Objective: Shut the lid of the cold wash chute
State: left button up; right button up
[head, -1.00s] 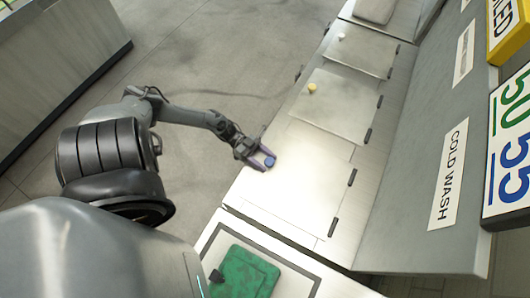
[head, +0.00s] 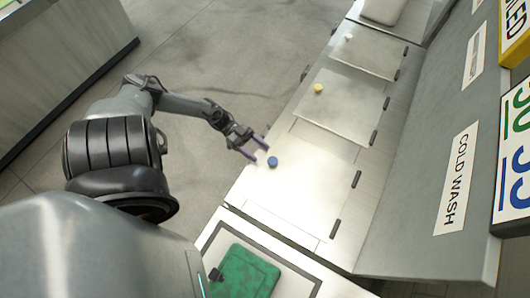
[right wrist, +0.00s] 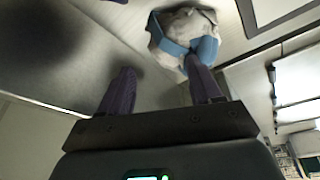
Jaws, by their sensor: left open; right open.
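The cold wash chute lid (head: 300,190) lies flat on the counter in the head view, flush with the surface around it. Its blue knob (head: 272,162) stands near its left edge, and its hinges are on the right. The COLD WASH sign (head: 456,178) is on the sloping panel beside it. My left gripper (head: 254,146) is open and empty, just up and left of the knob and apart from it. My right gripper (right wrist: 159,72) is open in the right wrist view. A grey and blue bundle (right wrist: 185,38) is just beyond its right finger; contact cannot be told.
Lids with a yellow knob (head: 318,88) and a white knob (head: 349,37) lie farther along the counter. Open floor (head: 235,50) lies left of the counter.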

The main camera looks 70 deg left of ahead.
pick_arm(q)
jog(key=shift+b+v, duration=0.4)
jog(key=shift+v, duration=2.1)
jog(key=shift+r, duration=0.1)
